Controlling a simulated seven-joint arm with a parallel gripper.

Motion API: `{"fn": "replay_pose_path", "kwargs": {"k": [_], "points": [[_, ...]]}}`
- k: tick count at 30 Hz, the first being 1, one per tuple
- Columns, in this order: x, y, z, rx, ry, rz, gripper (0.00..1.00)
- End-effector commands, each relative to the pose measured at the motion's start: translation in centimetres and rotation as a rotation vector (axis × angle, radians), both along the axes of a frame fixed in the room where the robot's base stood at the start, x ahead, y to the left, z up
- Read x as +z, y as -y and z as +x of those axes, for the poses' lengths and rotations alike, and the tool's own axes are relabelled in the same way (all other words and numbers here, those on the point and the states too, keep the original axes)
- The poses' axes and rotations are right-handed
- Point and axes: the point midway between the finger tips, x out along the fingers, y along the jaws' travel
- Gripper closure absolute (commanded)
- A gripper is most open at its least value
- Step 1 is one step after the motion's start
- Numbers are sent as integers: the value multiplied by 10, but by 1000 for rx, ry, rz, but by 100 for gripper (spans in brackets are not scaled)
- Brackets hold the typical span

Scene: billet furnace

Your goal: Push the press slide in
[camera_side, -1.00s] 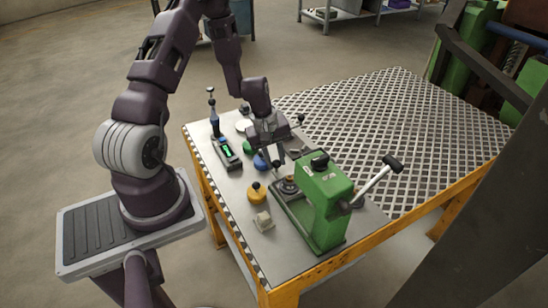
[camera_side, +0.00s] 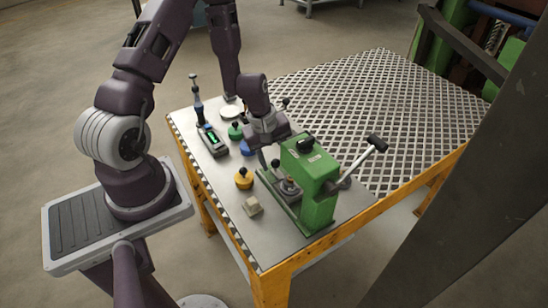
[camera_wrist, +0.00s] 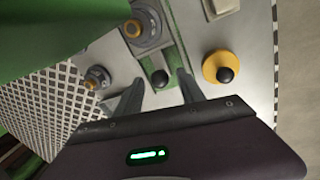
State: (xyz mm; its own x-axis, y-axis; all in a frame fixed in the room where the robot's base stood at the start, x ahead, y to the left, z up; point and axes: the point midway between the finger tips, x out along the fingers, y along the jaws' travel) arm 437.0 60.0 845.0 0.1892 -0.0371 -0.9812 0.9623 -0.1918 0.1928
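The green press (camera_side: 318,198) stands near the table's front edge in the side view, its lever (camera_side: 358,158) tilted up to the right. Its slide (camera_wrist: 153,62) runs in the green base and carries a round metal piece with a brass top (camera_side: 289,186), close by the press body. A black knob (camera_wrist: 160,78) is on the slide's outer end; it also shows in the side view (camera_side: 275,162). My gripper (camera_wrist: 158,84) is over that end, its fingers apart on either side of the knob in the wrist view. It holds nothing, and I cannot tell whether it touches the knob.
A yellow disc with a black knob (camera_side: 243,178) and a pale block (camera_side: 252,206) lie left of the press. Green (camera_side: 235,131) and blue (camera_side: 247,147) knobbed pieces and a device with a lit display (camera_side: 212,140) are farther back. Perforated table (camera_side: 380,105) is clear at right.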

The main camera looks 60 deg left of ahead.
Motion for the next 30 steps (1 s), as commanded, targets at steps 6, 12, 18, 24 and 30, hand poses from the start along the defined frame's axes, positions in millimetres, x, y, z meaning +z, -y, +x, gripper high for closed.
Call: {"fn": "replay_pose_path", "kwargs": {"k": [6, 12, 18, 24, 30], "points": [[18, -1, -3, 1, 3, 2, 54], [57, -3, -10, 1, 4, 3, 54], [70, -3, -13, 1, 0, 0, 54], [70, -3, -13, 0, 0, 0, 54], [66, -3, -13, -1, -2, -1, 54]]}}
